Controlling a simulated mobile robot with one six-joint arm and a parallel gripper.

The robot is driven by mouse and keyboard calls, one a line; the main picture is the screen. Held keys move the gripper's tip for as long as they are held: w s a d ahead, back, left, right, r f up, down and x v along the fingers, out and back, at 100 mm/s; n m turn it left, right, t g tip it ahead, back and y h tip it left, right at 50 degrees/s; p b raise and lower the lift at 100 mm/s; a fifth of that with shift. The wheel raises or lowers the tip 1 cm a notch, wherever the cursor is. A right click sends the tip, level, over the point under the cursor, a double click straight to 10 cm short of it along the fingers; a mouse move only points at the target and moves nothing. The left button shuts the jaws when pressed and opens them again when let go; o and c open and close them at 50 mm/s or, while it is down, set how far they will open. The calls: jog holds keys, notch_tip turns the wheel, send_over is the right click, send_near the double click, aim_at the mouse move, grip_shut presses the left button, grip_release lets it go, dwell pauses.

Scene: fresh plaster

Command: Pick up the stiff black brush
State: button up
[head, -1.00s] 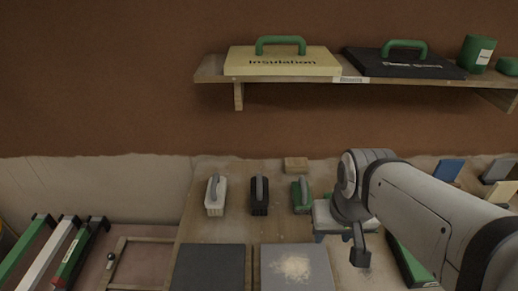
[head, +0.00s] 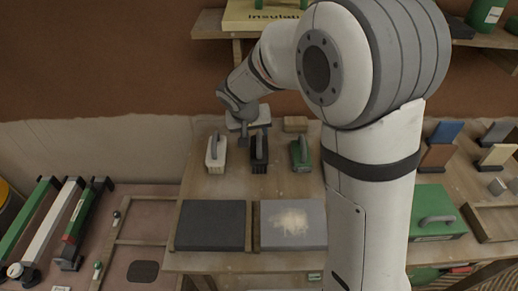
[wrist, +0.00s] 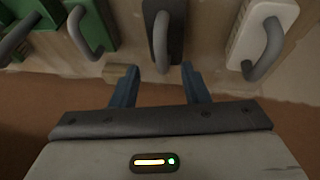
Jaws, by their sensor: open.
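The black brush (head: 259,154) with a grey handle stands on the wooden table in the head view, between a white brush (head: 216,154) and a green brush (head: 301,154). My gripper (head: 260,146) is at the black brush, partly covering its far end. In the wrist view the black brush (wrist: 176,40) lies beyond the fingertips, with its grey loop handle near the middle. My gripper (wrist: 160,72) is open and empty, its two blue fingers on either side of the line of the handle.
In the wrist view the white brush (wrist: 246,30) is to the right and the green one (wrist: 99,22) to the left. A small wooden block (head: 296,124) lies behind. A dark pad (head: 210,225) and a grey powdered pad (head: 275,238) lie in front. A shelf (head: 212,24) hangs above.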

aim_at(259, 140)
jog(key=x, duration=0.7)
jog(key=shift+w+f+p, duration=0.1)
jog(key=shift+f+p, duration=0.2)
jog(key=shift+p, duration=0.1)
jog(key=shift+c, duration=0.4)
grip_shut()
